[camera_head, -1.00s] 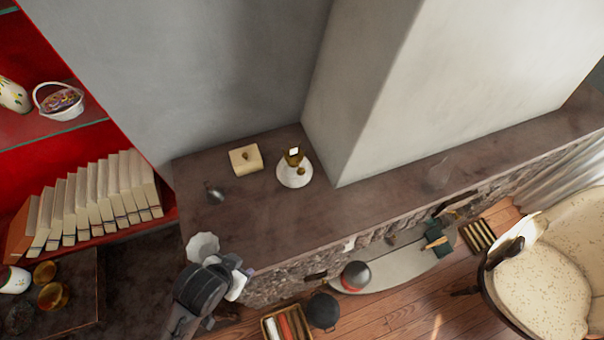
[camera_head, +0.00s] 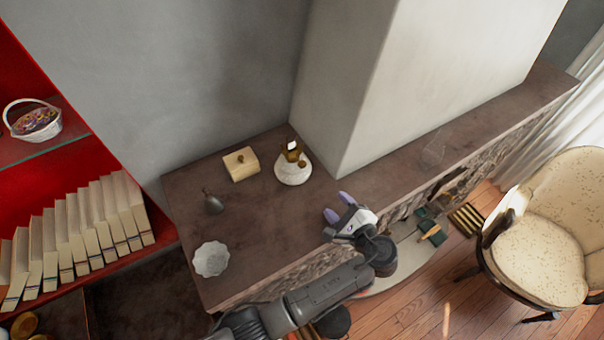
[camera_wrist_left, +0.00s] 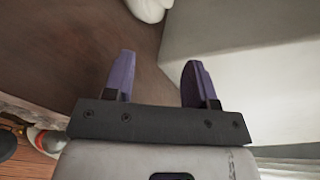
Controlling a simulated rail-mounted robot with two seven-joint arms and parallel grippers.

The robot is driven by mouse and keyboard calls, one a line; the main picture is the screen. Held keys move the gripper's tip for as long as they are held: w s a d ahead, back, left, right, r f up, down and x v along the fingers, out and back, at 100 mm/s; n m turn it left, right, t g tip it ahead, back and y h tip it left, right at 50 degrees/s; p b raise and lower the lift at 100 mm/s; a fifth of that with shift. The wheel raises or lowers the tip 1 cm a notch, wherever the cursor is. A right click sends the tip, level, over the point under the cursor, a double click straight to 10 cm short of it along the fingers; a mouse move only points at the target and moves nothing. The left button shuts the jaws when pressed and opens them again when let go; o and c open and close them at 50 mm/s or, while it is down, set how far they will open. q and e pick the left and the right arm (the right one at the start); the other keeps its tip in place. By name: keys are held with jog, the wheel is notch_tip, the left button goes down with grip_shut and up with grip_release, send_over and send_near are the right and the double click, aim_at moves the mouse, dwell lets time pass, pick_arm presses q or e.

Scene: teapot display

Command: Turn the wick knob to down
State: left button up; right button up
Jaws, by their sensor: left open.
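An oil lamp base with a white round body (camera_head: 293,172) and a brass top (camera_head: 292,151) stands on the mantel shelf near the wall corner. A small brass knob (camera_head: 302,163) shows at its side. My left gripper (camera_head: 338,206) is open and empty, over the front of the shelf, to the right of and in front of the lamp and apart from it. In the left wrist view the purple fingers of my left gripper (camera_wrist_left: 158,78) are spread, with part of a white rounded thing (camera_wrist_left: 149,8) at the top edge. My right gripper is not in view.
A cream box with a knob (camera_head: 241,165) is left of the lamp. A dark metal piece (camera_head: 212,203), a white fluted shade (camera_head: 211,259) and a clear glass (camera_head: 432,153) stand on the shelf (camera_head: 265,225). The chimney wall (camera_head: 350,90) rises behind and right of the lamp.

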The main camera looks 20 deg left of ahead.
aim_at(304, 166)
pick_arm(q)
jog(key=m, duration=0.1)
jog(key=r+m+y, duration=0.1)
jog(key=a+m+y, duration=0.1)
jog(key=m, duration=0.1)
jog(key=shift+s+r+t, duration=0.2)
jog(key=shift+r+t, duration=0.1)
jog(key=shift+r+m, duration=0.2)
jog(key=shift+m, duration=1.8)
jog(key=shift+w+a, duration=0.1)
jog(key=shift+w, duration=0.05)
jog(key=p+x, duration=0.3)
jog(key=x, duration=0.8)
jog(key=shift+a+r, duration=0.15)
jog(key=shift+a, duration=0.2)
jog(key=shift+p+x, duration=0.3)
jog(key=shift+x, duration=0.55)
jog(key=shift+w+a, duration=0.1)
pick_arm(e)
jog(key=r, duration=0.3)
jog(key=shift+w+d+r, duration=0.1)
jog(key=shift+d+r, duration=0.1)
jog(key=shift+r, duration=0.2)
